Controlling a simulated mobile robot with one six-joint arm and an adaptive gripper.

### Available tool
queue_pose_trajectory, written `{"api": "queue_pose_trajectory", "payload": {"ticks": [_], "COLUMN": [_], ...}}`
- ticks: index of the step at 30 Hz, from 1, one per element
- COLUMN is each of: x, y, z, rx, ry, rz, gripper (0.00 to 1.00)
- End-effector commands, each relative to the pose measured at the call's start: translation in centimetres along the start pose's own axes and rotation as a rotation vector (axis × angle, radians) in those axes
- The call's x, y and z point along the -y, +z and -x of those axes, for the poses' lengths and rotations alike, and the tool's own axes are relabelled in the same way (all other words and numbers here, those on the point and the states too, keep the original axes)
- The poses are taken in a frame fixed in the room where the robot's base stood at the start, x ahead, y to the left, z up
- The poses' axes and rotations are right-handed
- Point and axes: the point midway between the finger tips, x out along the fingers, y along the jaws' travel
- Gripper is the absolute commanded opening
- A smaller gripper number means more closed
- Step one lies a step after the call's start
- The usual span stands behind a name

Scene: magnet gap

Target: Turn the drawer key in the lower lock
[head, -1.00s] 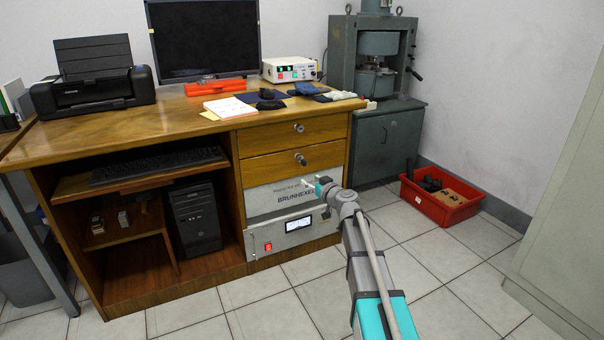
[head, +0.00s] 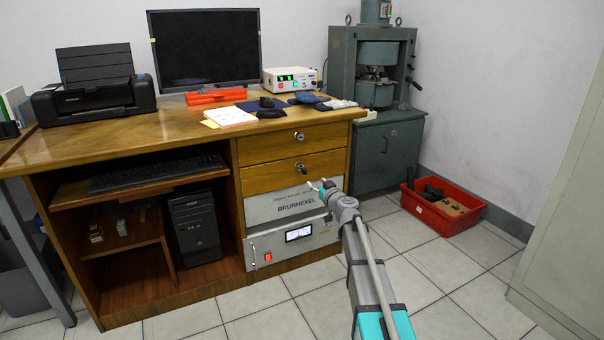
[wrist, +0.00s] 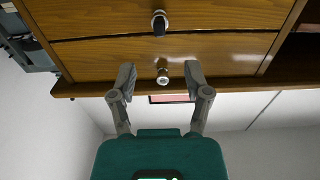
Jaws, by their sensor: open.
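The lower lock (head: 300,166) is on the front of the lower wooden drawer (head: 265,178), with a dark-headed key (head: 304,171) in it. The wrist view appears upside down. In it, the key (wrist: 160,30) hangs dark across the round metal lower lock (wrist: 160,17), above the fingertips in the picture. The upper lock (wrist: 163,79) shows between the fingers, farther off. My gripper (head: 315,185) is open and empty, in front of and just below the lower lock in the head view. Both fingers (wrist: 160,72) are spread and apart from the key.
The upper drawer (head: 270,145) has its own lock (head: 298,136). Below the drawers are a grey BRUNHEXEL panel (head: 265,208) and a unit with a lit display (head: 298,233). A red crate (head: 465,218) stands on the floor at right. The tiled floor between is clear.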

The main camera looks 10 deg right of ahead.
Motion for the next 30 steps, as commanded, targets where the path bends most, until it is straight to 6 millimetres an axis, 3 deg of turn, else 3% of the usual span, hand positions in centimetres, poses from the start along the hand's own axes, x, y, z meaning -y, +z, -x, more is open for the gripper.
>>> {"api": "queue_pose_trajectory", "payload": {"ticks": [21,30], "x": [-0.1,-0.1], "y": [0.0,0.0], "z": [-7.3,-8.8], "rx": [0.001,0.000], "ry": [0.000,0.000], "rz": [0.000,0.000], "gripper": [0.63,0.63]}}
